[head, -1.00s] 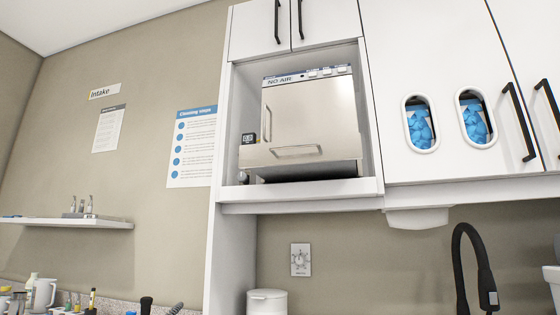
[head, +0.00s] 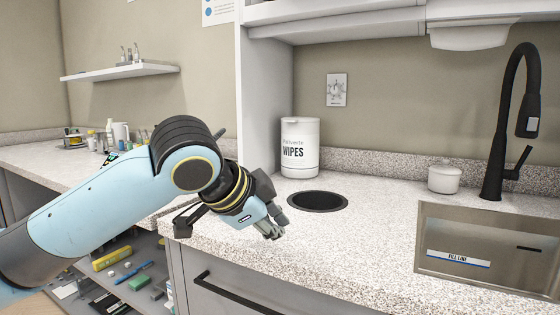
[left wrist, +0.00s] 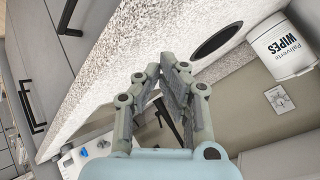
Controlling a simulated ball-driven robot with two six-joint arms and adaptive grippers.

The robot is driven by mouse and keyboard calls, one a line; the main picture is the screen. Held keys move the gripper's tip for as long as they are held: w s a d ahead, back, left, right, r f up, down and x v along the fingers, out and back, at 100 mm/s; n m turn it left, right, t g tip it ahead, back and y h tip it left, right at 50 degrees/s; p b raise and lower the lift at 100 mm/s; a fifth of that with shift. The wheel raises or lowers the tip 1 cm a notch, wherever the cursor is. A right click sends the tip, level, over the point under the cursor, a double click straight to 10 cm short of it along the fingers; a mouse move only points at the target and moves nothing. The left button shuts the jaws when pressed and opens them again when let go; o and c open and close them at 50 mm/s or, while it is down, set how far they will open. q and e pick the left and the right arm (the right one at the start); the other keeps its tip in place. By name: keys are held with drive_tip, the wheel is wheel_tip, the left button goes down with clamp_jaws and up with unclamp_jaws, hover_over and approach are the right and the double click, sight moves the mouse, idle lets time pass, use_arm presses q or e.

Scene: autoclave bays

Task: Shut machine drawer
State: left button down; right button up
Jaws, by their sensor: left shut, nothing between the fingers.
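My left gripper (head: 272,226) is over the front part of the speckled countertop, fingers pointing down and right, shut and empty. In the left wrist view its fingers (left wrist: 168,68) come close together at the tips with nothing between them. My right gripper is not in view.
A white wipes tub (head: 299,147), a round dark opening (head: 317,202), a white lidded jar (head: 444,178), a black faucet (head: 505,130) and a steel sink (head: 480,285) are along the counter (head: 370,225). A grey cabinet drawer (head: 225,270) with a black handle lies below.

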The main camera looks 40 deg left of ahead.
use_arm(q)
drive_tip(key=w+a+r+m+t, duration=0.2)
drive_tip(key=r, duration=0.7)
drive_tip(key=w+a+r+m+t+y, duration=0.1)
drive_tip(key=w+a+r, duration=0.15)
drive_tip(key=r, duration=0.65)
drive_tip(key=w+a+r+m+t, duration=0.2)
drive_tip(key=r, duration=0.7)
drive_tip(key=s+a+r+m+t+y, duration=0.15)
drive_tip(key=s+r, duration=0.25)
drive_tip(key=r, duration=0.7)
drive_tip(key=s+a+r+m+t+y, duration=0.15)
drive_tip(key=s+r, duration=0.25)
drive_tip(key=r, duration=0.7)
drive_tip(key=p+x, duration=1.3)
drive_tip(key=x, duration=0.1)
drive_tip(key=shift+w+f+h, duration=0.25)
drive_tip(key=shift+w+h, duration=0.05)
drive_tip(key=shift+h, duration=0.1)
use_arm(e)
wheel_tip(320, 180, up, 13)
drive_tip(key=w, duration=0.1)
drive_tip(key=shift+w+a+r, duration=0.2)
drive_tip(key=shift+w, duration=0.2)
use_arm(q)
drive_tip(key=shift+a, duration=0.15)
